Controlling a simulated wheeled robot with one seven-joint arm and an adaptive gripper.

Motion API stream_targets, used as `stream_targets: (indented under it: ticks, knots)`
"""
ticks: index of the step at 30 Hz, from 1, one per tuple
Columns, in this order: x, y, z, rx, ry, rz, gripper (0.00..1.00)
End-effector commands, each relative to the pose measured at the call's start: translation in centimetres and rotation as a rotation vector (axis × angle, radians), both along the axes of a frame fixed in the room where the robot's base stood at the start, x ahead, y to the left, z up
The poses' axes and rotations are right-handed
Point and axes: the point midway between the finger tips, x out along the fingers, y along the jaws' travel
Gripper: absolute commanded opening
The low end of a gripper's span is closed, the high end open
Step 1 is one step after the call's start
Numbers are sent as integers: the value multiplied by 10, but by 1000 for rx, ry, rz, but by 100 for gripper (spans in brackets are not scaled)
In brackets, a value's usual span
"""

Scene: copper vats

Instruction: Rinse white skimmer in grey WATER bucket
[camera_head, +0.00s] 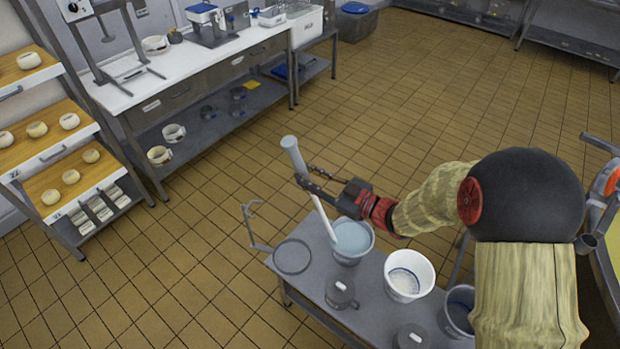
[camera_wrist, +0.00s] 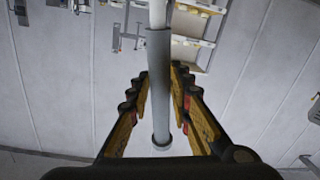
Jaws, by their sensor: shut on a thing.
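The white skimmer is a long pole with a white shaft (camera_head: 325,222) and a thicker grey grip (camera_head: 293,152). My gripper (camera_head: 308,182) is shut on its handle, which tilts slightly. In the wrist view the grey grip (camera_wrist: 159,110) runs between the two fingers (camera_wrist: 159,78). The grey bucket (camera_head: 350,260) with bluish water stands on a low grey table. The shaft's lower end meets the water at the bucket's left side. The skimmer's head is hidden, apparently under the water.
On the low table (camera_head: 318,283) stand a white bucket (camera_head: 410,294) with pale contents, a darker bucket (camera_head: 457,318), a round grey ring (camera_head: 292,257) and a lidded pot (camera_head: 341,293). A hooked stand (camera_head: 250,226) is at its left end. The tiled floor beyond is clear.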

Motion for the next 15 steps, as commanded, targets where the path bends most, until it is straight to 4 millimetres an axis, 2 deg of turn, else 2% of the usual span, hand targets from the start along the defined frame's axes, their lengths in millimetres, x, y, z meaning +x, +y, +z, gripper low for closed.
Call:
stream_targets:
  ticks: [8,15]
  knots:
    - [1,0,3,0,-4,0,0]
    - [1,0,21,0,-4,0,0]
